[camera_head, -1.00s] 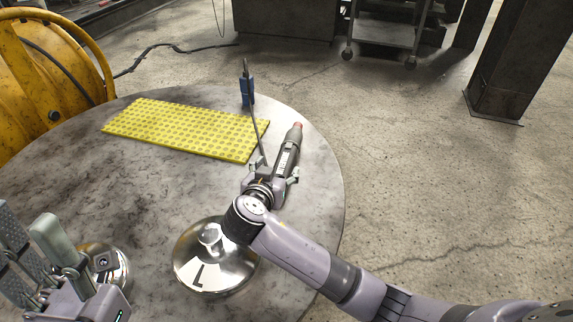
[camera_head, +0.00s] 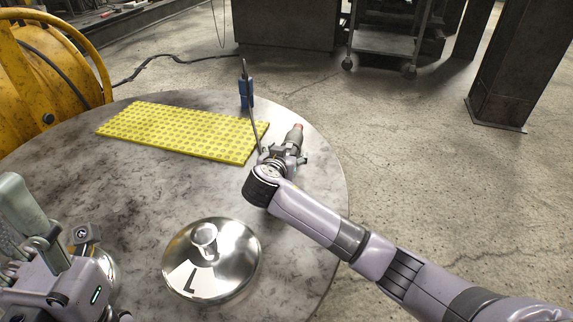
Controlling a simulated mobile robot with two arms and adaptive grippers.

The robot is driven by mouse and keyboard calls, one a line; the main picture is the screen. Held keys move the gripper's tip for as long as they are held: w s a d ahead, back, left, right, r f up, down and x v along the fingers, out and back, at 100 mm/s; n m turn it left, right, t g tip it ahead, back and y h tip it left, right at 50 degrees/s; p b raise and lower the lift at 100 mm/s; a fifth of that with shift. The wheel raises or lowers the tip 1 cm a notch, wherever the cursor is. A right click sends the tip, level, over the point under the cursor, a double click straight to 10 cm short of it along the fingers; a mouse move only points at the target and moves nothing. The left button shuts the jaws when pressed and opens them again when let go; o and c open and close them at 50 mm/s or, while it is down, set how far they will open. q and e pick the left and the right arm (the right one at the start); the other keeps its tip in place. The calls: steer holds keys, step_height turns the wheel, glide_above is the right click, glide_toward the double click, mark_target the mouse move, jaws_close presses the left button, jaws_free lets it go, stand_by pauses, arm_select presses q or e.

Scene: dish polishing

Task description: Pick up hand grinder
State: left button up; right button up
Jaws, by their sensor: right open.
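The hand grinder (camera_head: 295,134) is a dark cylindrical tool with a reddish end. It lies near the right edge of the round table, and its near part is hidden by my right gripper. My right gripper (camera_head: 284,153) is open right over the grinder, its fingers on either side of the body. I cannot tell whether they touch it. My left gripper (camera_head: 22,225) is at the lower left, partly cut off by the frame. Its jaw opening is unclear.
The round grey table (camera_head: 135,200) holds a yellow dimpled mat (camera_head: 180,130) and a shiny metal lid marked L (camera_head: 235,270). A second shiny piece (camera_head: 107,268) is partly hidden by my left gripper.

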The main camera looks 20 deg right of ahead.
steer(key=shift+c, duration=0.4)
jaws_close()
stand_by(0.4)
steer(key=shift+r, duration=0.25)
